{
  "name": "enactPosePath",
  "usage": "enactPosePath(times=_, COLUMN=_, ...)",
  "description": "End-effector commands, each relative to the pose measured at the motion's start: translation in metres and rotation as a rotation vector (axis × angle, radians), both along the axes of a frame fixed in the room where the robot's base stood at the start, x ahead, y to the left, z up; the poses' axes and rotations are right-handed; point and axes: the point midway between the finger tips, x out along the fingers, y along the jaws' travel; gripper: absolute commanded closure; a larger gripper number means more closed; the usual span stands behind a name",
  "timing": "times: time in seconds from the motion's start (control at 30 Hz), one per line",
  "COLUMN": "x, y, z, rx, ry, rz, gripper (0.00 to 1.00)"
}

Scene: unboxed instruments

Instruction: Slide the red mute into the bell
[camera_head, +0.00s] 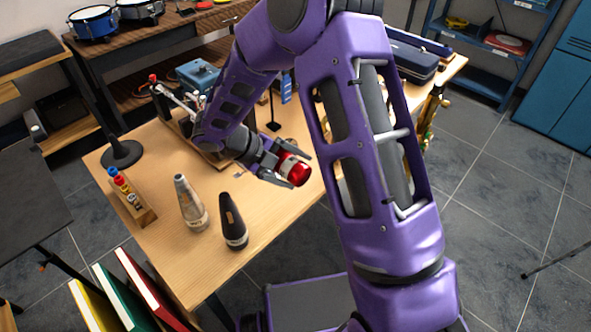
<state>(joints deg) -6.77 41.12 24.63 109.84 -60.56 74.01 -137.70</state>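The red mute (298,174) is between the fingers of my gripper (288,168), above the wooden table. Its red end points down and to the right, and a pale band shows nearer the palm. The fingers lie along both sides of it and appear closed on it. Brass parts of an instrument (432,110) show at the table's right edge, to the right of my arm. I cannot make out the bell clearly; my large purple arm link covers much of that side.
A pale mute (189,203) and a black mute (234,222) stand upright on the table (165,265). A wooden holder with small bottles (131,197) is at the left, near a black round stand base (121,154). Books stand at the lower left.

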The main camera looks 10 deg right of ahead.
Motion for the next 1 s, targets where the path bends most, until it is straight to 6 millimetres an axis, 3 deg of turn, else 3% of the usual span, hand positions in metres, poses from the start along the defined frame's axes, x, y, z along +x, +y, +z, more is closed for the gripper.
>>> enactPosePath(times=0.3, x=-0.002, y=-0.001, z=0.000, rx=-0.003, ry=0.006, rz=-0.003, gripper=0.00)
enactPosePath(times=0.47, x=-0.002, y=0.011, z=0.011, rx=-0.003, ry=0.002, rz=-0.001, gripper=0.00)
enactPosePath(times=1.0, x=-0.009, y=0.101, z=0.096, rx=-0.001, ry=0.002, rz=-0.001, gripper=0.00)
